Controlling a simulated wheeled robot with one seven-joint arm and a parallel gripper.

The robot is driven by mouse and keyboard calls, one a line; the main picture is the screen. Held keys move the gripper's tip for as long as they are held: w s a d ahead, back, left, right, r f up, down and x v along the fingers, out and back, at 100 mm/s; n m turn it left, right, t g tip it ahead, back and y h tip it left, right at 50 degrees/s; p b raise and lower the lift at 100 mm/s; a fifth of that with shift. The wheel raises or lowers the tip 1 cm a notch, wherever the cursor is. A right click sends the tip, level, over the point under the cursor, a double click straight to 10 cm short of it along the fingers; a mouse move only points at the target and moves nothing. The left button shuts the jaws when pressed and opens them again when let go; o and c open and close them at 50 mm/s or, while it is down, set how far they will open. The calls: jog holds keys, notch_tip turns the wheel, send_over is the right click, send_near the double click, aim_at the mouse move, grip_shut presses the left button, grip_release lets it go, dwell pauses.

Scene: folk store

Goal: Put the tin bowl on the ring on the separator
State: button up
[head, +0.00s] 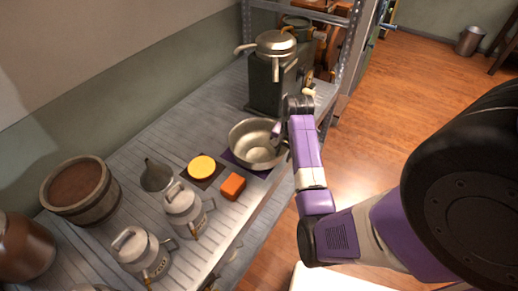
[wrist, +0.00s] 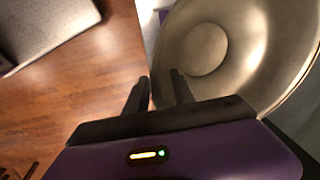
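The tin bowl (head: 250,148), wide and silvery, stands upright and empty on a purple mat on the slatted metal bench. It also fills the upper right of the wrist view (wrist: 205,50). My gripper (head: 277,133) is at the bowl's right rim in the head view. In the wrist view my gripper (wrist: 160,82) has its fingers apart, one over the bowl's inside and one outside, with the rim between them. Contact with the rim cannot be made out. The separator (head: 264,85) is a dark body with metal spouted pans on top (head: 275,42), behind the bowl. A separate ring is not clear.
A yellow disc (head: 202,166) on a dark mat and an orange block (head: 232,186) lie left of the bowl. Metal cans (head: 186,208), a funnel-like jug (head: 156,176) and a wooden tub (head: 80,188) stand farther left. A shelf post (head: 350,50) rises right of the separator.

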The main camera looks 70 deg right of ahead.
grip_shut()
jog(key=shift+a, duration=0.1)
dwell(1.2)
